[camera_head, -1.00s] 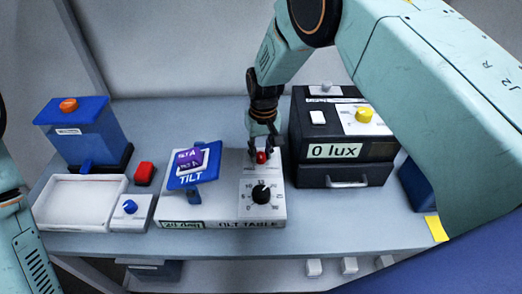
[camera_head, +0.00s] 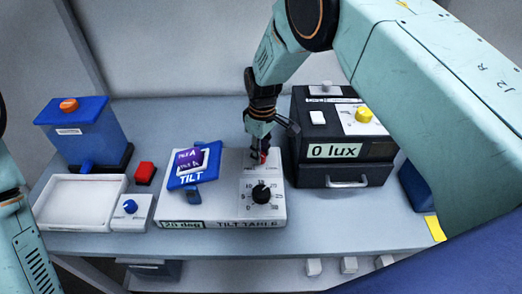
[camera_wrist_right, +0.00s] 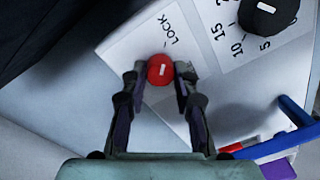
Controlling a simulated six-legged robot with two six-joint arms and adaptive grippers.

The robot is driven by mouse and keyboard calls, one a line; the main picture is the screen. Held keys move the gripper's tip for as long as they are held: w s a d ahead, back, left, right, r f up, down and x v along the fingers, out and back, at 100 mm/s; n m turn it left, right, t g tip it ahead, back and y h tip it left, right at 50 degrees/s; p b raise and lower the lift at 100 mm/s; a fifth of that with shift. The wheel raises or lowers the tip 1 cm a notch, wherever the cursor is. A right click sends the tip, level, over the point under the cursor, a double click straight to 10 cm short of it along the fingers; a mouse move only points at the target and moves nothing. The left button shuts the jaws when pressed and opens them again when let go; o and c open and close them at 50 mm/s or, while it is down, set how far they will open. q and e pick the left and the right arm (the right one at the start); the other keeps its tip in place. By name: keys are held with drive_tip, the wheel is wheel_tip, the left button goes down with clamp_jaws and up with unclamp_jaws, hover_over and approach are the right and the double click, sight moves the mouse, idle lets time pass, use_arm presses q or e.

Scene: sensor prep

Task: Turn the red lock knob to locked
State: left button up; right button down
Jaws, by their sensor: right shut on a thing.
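The red lock knob (camera_head: 264,155) sits on top of the white tilt table box (camera_head: 223,211), behind its black dial. My right gripper (camera_head: 260,158) reaches down from above and is shut on the knob. In the right wrist view the red knob (camera_wrist_right: 160,70) lies between the two fingertips of the right gripper (camera_wrist_right: 160,77). A short white mark shows on the knob, and the word LOCK is printed beside it. The blue TILT platform (camera_head: 190,179) stands tilted on the box's left part, with a purple piece on it. My left gripper is out of view.
A black box (camera_head: 340,170) with a 0 lux display stands close to the right of the tilt table. To the left are a red button (camera_head: 144,172), a white tray (camera_head: 78,219) and a blue container (camera_head: 88,137). The front bench strip is clear.

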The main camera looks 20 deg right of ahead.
drive_tip(key=shift+w, duration=0.15)
drive_tip(key=c, duration=1)
unclamp_jaws()
drive_tip(key=shift+r, duration=0.1)
wheel_tip(320, 180, up, 12)
drive_tip(key=shift+w+d+f, duration=0.1)
drive_tip(key=shift+d, duration=0.05)
